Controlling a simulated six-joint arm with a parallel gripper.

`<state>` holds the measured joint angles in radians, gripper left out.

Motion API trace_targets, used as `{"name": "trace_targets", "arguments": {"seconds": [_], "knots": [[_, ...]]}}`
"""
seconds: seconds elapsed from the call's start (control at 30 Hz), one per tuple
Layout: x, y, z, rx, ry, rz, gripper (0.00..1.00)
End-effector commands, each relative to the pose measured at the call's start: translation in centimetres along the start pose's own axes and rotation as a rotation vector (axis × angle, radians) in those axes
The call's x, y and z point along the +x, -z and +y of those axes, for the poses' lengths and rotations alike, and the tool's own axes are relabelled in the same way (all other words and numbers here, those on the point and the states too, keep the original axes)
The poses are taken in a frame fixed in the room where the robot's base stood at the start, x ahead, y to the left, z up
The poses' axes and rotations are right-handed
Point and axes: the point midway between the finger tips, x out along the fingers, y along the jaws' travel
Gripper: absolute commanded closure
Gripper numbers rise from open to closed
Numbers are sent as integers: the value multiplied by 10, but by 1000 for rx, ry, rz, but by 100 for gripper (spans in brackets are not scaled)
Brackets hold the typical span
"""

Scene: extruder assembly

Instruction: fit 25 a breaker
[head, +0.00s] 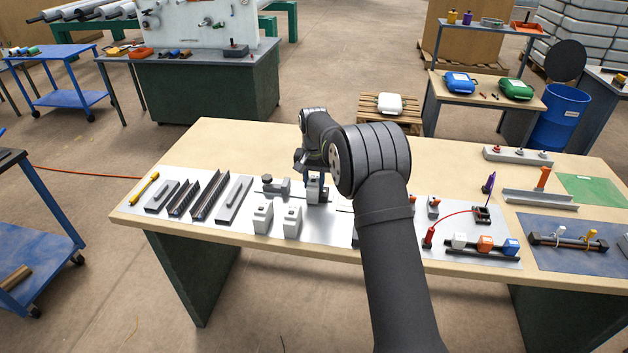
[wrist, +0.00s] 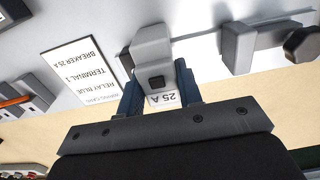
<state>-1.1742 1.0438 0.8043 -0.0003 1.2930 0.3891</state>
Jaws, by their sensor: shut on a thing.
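A light grey breaker (wrist: 153,48) with a black toggle and a "25 A" label sits between the two blue fingers of my gripper (wrist: 157,92), which is shut on it. In the head view my gripper (head: 315,188) is over the metal plate, partly hidden by my arm. I cannot tell whether the breaker touches what lies beneath it. A white card (wrist: 84,72) beside it reads "BREAKER 25 A", "TERMINAL 1" and "RELAY BLUE". Two similar pale blocks (head: 263,218) stand on the plate left of and nearer than my gripper.
A grey clamp (wrist: 240,48) with a black knob (wrist: 302,44) is close to the breaker. Dark slotted rails (head: 208,195) lie at the left. A red wire (head: 452,217) and coloured relays (head: 484,243) are right of my arm. The table's back strip (head: 230,135) is clear.

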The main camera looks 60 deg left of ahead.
Motion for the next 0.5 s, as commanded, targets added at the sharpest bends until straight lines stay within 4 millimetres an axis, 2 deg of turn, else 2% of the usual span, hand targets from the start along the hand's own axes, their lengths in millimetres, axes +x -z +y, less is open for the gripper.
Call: {"name": "trace_targets", "arguments": {"seconds": [0.17, 0.2, 0.3, 0.5], "knots": [[4, 0, 0, 0, 0, 1, 92], [3, 0, 0, 0, 0, 1, 62], [3, 0, 0, 0, 0, 1, 42], [3, 0, 0, 0, 0, 0, 42]]}}
